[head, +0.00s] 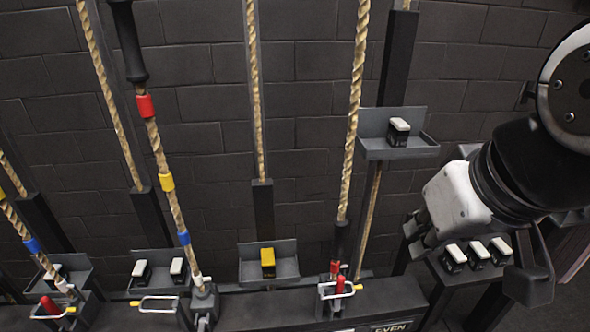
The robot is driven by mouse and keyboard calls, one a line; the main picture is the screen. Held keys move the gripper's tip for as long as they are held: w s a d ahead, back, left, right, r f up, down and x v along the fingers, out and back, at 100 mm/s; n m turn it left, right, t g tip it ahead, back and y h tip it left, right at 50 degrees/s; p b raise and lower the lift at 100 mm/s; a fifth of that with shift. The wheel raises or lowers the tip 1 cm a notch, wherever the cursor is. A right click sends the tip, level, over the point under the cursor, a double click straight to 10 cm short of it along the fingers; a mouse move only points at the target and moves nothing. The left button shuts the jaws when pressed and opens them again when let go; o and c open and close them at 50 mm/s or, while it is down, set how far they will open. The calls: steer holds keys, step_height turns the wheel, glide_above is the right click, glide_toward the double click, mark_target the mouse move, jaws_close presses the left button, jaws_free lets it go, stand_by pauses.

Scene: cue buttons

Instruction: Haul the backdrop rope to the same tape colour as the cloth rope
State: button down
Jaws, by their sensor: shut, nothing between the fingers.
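Several twisted ropes run down the dark wall; no readable label shows which is cloth or backdrop. One rope (155,140) carries red, yellow, blue and white tape bands, from top to bottom, with a black sleeve above. A rope at far left (15,220) shows a blue band and a white band low down. A rope right of centre (353,110) shows red near its foot, by a red-handled lock (340,284). My gripper (414,236) is at the right, shut and empty, apart from the ropes, its fingertips partly hard to make out.
A low dark rail with an "EVEN" label (392,327) runs along the front. Small trays hold white-topped blocks and one yellow-topped block (268,262). A higher tray (385,152) stands left of my arm.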

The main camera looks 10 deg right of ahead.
steer(key=c, duration=1.3)
jaws_free()
steer(key=w+a+r+n+t+y+b, duration=0.1)
steer(key=w+a+r+n+b, duration=0.1)
steer(key=w+a+r, duration=0.35)
steer(key=n+t+y+b, duration=0.3)
steer(key=n+y+b, duration=0.4)
steer(key=y, duration=0.2)
glide_toward(128, 19)
steer(key=x, duration=1.1)
steer(key=shift+w+a+f, duration=0.15)
steer(key=shift+w+a, duration=0.05)
